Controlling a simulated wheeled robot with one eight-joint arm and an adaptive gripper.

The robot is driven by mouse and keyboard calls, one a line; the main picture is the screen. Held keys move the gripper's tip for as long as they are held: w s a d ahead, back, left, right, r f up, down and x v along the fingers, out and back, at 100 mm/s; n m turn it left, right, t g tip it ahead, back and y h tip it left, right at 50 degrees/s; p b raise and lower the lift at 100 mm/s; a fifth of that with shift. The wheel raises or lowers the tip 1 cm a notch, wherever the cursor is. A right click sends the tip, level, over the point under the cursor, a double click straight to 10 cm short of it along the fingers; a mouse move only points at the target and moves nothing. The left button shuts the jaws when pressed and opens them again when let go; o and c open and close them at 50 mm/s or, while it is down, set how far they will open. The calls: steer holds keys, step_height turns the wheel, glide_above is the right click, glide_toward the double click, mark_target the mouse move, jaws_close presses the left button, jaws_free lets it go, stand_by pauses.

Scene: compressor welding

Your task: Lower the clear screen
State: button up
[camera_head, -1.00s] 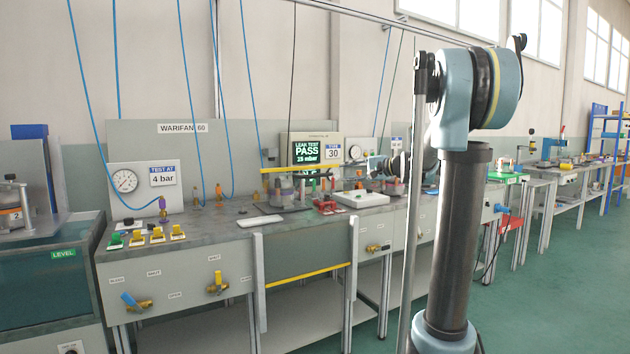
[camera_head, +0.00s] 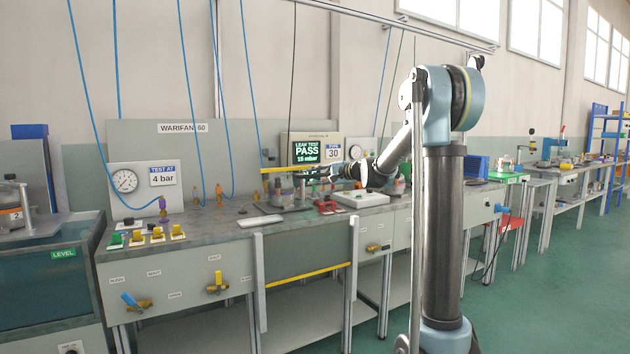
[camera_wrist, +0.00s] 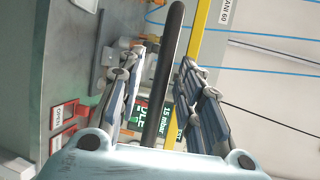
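The clear screen seems to stand in front of the middle station. Its see-through panel is hard to make out; a yellow top edge (camera_head: 290,169) and a yellow lower bar (camera_head: 308,273) show. The yellow edge also shows in the wrist view (camera_wrist: 198,42). A dark, rounded bar (camera_wrist: 165,70), perhaps the screen's handle, runs between my fingers in the wrist view. My gripper (camera_wrist: 163,62) is open, one finger on each side of the bar, with gaps visible. In the head view my gripper (camera_head: 338,172) is small, near the right end of the yellow top edge.
Two grey posts (camera_head: 352,265) flank the station front. Behind are a green "PASS" display (camera_head: 307,152), a red clamp-like part (camera_head: 328,206) and a white box (camera_head: 362,199). A gauge panel (camera_head: 145,187) and yellow valves stand left. The floor (camera_head: 560,290) at right is clear.

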steer(key=shift+w+a+f, duration=0.1)
steer(key=shift+w+a, duration=0.15)
steer(key=shift+a, duration=0.15)
jaws_close()
